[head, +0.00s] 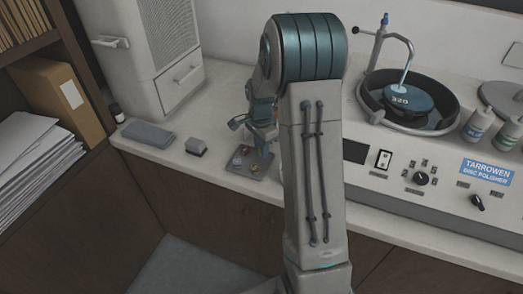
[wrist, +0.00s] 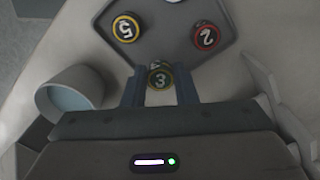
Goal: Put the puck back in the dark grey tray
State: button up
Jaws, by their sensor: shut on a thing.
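The dark grey tray (head: 243,173) lies on the counter near its front edge, left of my arm. It also fills the top of the wrist view (wrist: 166,36). My gripper (wrist: 160,82) is shut on a puck marked 3 (wrist: 160,77) with a yellow-green ring, held between the fingertips. In the wrist view this puck overlaps the tray's near edge; I cannot tell its height above the tray. A yellow-ringed puck marked 5 (wrist: 126,28) and a red-ringed puck marked 2 (wrist: 205,37) are in the tray.
A small grey block (head: 196,147) and a flat grey-blue item (head: 148,134) lie left of the tray. A disc polisher with a basin (head: 408,100) stands to the right. A cup-like shape (wrist: 75,95) is left of my fingers; I cannot tell what it is.

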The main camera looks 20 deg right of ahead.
jog(key=shift+d+f, duration=0.1)
jog(key=shift+f, duration=1.05)
jog(key=shift+f, duration=0.15)
jog(key=o, duration=0.6)
